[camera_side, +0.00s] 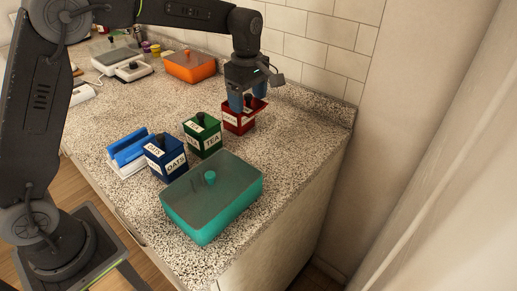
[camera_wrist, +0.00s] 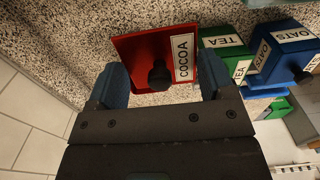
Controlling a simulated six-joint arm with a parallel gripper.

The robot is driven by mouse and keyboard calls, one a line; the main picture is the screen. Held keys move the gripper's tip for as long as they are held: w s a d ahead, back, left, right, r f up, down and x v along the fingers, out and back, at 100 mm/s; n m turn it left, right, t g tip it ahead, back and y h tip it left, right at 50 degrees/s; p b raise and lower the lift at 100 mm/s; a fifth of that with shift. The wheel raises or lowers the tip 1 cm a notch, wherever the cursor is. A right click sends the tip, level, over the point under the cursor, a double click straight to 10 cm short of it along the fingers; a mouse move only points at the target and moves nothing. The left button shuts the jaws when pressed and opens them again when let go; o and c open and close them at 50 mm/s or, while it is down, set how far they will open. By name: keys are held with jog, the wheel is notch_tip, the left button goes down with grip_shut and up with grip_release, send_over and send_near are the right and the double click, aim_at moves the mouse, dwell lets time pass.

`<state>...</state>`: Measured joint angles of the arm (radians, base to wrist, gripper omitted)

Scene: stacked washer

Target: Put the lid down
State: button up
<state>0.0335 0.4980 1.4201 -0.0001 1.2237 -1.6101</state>
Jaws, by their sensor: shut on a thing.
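The red lid (camera_wrist: 140,50) with a black knob and a white COCOA label shows between my fingers in the wrist view. My gripper (camera_side: 250,100) points down over the red cocoa canister (camera_side: 236,124) in the side view. Its blue fingers (camera_wrist: 160,88) stand wide apart, one at each side of the lid, and are shut on it. The lid is at or just above the canister's top. My fingers partly hide it, and I cannot tell whether it touches the rim.
A green TEA canister (camera_side: 203,137) and a blue OATS canister (camera_side: 167,158) stand close beside the cocoa canister. A teal lidded box (camera_side: 212,200) is in front, and a blue-and-white object (camera_side: 128,153) is at left. An orange box (camera_side: 190,67) stands behind, near the tiled wall.

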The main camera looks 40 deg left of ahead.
jog(key=d+f, duration=0.2)
jog(key=d, duration=0.2)
send_over(260, 153)
notch_tip(260, 153, down, 5)
jog(key=shift+r, duration=0.1)
jog(key=shift+f, duration=2.45)
jog(key=shift+f, duration=0.15)
jog(key=o, duration=0.9)
